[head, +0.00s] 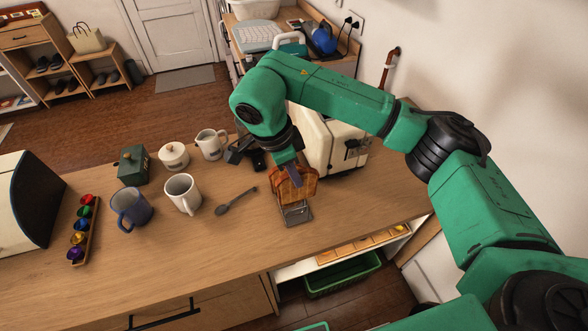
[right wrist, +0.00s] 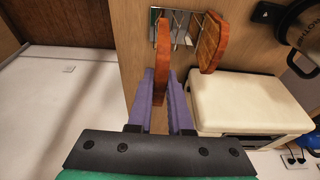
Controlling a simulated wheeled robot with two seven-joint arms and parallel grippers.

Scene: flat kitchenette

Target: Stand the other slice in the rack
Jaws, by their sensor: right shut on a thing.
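My right gripper (head: 296,179) is shut on a browned bread slice (right wrist: 161,62), which stands on edge between the purple fingers (right wrist: 162,82) in the right wrist view. The small metal rack (head: 298,215) is on the counter directly below it, and its wires also show in the right wrist view (right wrist: 178,21). The held slice is at the rack; I cannot tell how deep it sits between the wires. Another slice (right wrist: 209,43) stands at the rack's other end, slightly tilted, apart from the gripper. In the head view the slices overlap. My left gripper is not in view.
A cream toaster (head: 334,140) stands close behind the rack. A dark spoon (head: 236,201), a white mug (head: 182,194) and a blue mug (head: 131,208) are to the left. The counter's front edge (head: 340,246) is near the rack. Bare counter lies front left.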

